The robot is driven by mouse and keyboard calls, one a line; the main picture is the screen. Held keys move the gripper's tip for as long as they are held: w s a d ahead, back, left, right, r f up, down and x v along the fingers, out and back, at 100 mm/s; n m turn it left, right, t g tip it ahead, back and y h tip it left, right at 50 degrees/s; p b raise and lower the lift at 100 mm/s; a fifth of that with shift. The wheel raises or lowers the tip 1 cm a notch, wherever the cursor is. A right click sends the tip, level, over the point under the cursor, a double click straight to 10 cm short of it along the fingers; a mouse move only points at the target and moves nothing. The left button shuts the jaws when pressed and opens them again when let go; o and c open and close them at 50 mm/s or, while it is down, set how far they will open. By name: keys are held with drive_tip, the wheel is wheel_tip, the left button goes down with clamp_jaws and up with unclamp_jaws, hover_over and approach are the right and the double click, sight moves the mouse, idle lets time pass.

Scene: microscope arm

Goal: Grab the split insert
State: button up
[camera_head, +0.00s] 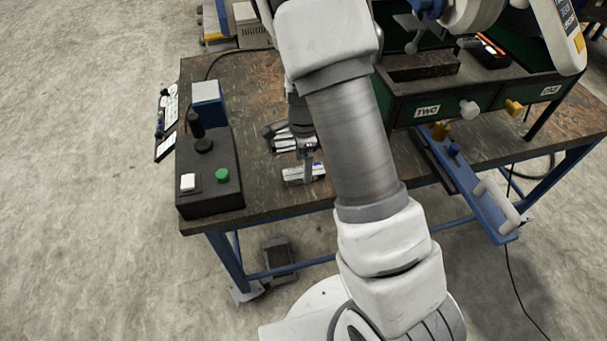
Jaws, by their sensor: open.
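My arm hides part of the area to the right.
A black control box (209,190) with a lever, a white button and a green button stands to the left. A blue-and-white box (207,100) is behind it. Green drawers (450,110) and a blue bracket (470,190) are to the right.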

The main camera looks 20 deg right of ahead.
wheel_tip(320, 180, down, 2)
drive_tip(key=shift+c, duration=0.2)
clamp_jaws()
idle(0.4)
drive_tip(key=shift+r, duration=0.1)
idle(0.9)
